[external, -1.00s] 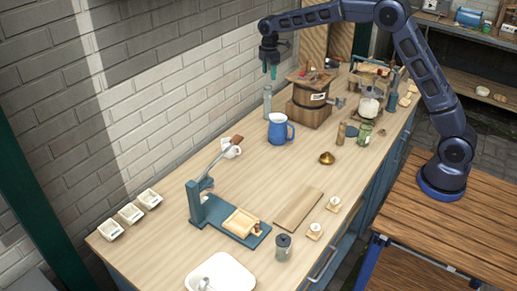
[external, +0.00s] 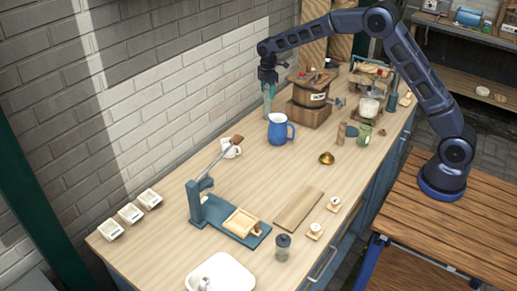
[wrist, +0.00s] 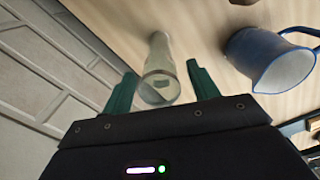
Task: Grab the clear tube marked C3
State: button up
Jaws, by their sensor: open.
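A clear glass tube or bottle (external: 268,115) stands on the bench near the brick wall, left of the wooden barrel. It also shows in the wrist view (wrist: 160,65), with a small dark label whose marking I cannot read. My gripper (external: 269,92) is over its upper part, pointing down. In the wrist view my gripper's (wrist: 162,72) green fingers are apart, one on each side of the tube, with a gap visible on both sides. The fingers hide part of the tube in the external view.
A blue jug (external: 278,129) stands just right of the tube and also shows in the wrist view (wrist: 265,60). A wooden barrel (external: 310,95) stands behind it. The brick wall is close on the left.

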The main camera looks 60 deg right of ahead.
jog(key=shift+f, duration=0.7)
grip_shut()
jog(key=shift+r, duration=0.15)
